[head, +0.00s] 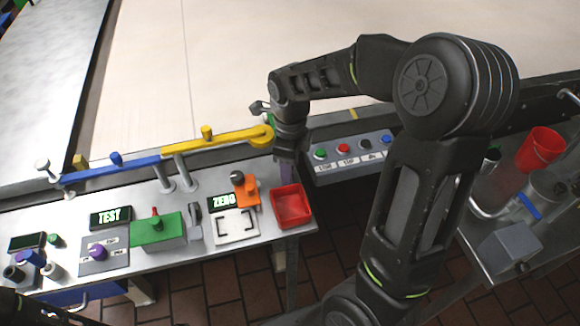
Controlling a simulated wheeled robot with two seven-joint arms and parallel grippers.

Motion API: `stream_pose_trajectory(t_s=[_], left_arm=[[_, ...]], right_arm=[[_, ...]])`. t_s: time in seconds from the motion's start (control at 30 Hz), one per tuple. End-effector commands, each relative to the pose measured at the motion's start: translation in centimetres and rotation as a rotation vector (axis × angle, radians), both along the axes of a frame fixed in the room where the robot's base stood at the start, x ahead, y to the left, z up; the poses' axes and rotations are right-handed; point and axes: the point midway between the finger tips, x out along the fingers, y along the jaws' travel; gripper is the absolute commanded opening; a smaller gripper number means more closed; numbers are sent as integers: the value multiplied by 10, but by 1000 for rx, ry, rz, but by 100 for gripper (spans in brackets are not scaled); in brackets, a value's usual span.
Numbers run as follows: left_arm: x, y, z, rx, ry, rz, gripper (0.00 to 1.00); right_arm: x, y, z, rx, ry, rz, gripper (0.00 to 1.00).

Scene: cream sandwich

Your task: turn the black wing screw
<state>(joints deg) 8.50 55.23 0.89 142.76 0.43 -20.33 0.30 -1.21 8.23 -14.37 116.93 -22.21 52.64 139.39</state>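I cannot single out the black wing screw with certainty. A dark knob (237,177) tops the orange block (247,192) on the metal bench, and another dark, blocky knob (258,108) shows behind my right wrist; both are too small to tell wings. My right gripper (287,172) points down at the bench's back edge, just behind the red tray (291,206) and right of the orange block. It appears apart from both knobs. Its fingers are narrow and dim, so their opening is unclear. My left gripper is not in view.
The bench holds a ZERO display (224,201), a green box (158,231), a TEST display (110,217) and a purple knob (97,251). Blue (110,171) and yellow (215,142) bars run behind. A button panel (350,157) and red cup (539,150) are right. A wide pale belt lies beyond.

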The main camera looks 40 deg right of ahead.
Motion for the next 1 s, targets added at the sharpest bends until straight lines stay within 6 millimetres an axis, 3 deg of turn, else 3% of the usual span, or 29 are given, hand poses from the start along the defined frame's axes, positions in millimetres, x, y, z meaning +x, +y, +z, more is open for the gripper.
stream_pose_trajectory(t_s=[0.03, 0.07, 0.17, 0.57, 1.0], left_arm=[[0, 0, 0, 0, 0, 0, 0], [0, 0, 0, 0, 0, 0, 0], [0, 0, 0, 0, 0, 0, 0], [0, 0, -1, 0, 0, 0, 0], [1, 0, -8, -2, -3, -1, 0]], right_arm=[[1, 0, 1, 0, -1, -1, 10], [1, 0, 1, 0, -1, -1, 52], [0, 0, 1, 0, -1, -1, 59], [1, 0, 9, -1, -3, -2, 59], [1, 0, 72, -1, -3, -1, 59]])
